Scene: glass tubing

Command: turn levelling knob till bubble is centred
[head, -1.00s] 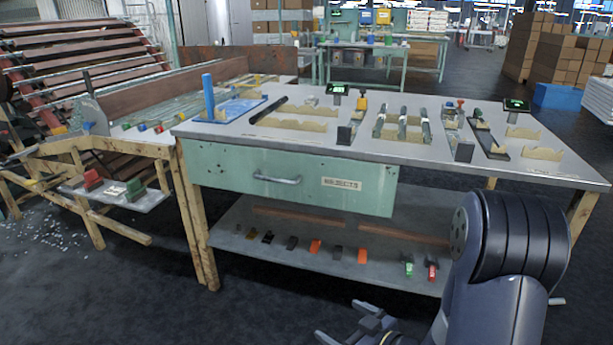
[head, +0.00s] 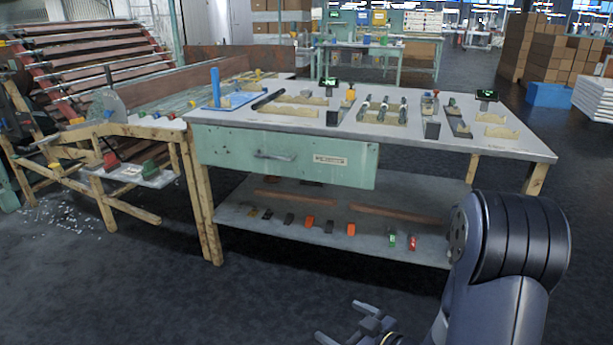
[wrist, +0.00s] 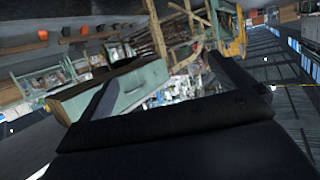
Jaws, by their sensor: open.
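My gripper (head: 345,323) is low at the bottom of the head view, in front of the workbench and apart from it. Its two fingers are spread and nothing is between them. In the wrist view my open gripper (wrist: 160,88) shows with the bench and floor tilted beyond it. The workbench (head: 500,138) has a grey top with several small fixtures. A levelling knob and a bubble cannot be made out at this distance. A small device with a green display (head: 487,95) stands at the right of the top, and another green display (head: 328,82) stands near the middle back.
The bench has a green drawer (head: 290,158) and a lower shelf (head: 385,215) with several small coloured blocks. A wooden-framed side bench (head: 135,128) stands at left. Cardboard boxes (head: 560,60) are at the back right. The dark floor in front is clear.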

